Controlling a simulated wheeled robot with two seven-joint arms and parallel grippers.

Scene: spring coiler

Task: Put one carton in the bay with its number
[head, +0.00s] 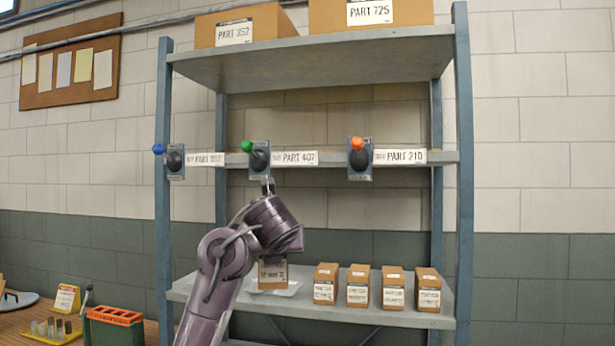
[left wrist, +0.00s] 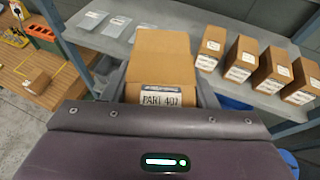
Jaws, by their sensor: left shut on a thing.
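My left gripper (left wrist: 160,92) is shut on a brown carton (left wrist: 158,58), whose label reads PART 407. In the head view the held carton (head: 272,273) is below my wrist, at the lower shelf (head: 330,312); I cannot tell whether it touches the shelf. The middle level carries bay labels: PART 407 (head: 299,158) beside a green knob (head: 247,146), PART 210 (head: 400,156) beside an orange knob (head: 357,143), and a left label (head: 206,159), hard to read, near a blue knob (head: 158,149). My right gripper is not in view.
Several small cartons (head: 357,286) stand in a row right of the held one. Flat pale pads (left wrist: 116,25) lie on the lower shelf. Large cartons PART 352 (head: 247,25) and PART 725 (head: 371,12) sit on top. Blue uprights (head: 464,180) flank the rack. An orange-topped bin (head: 115,316) stands left.

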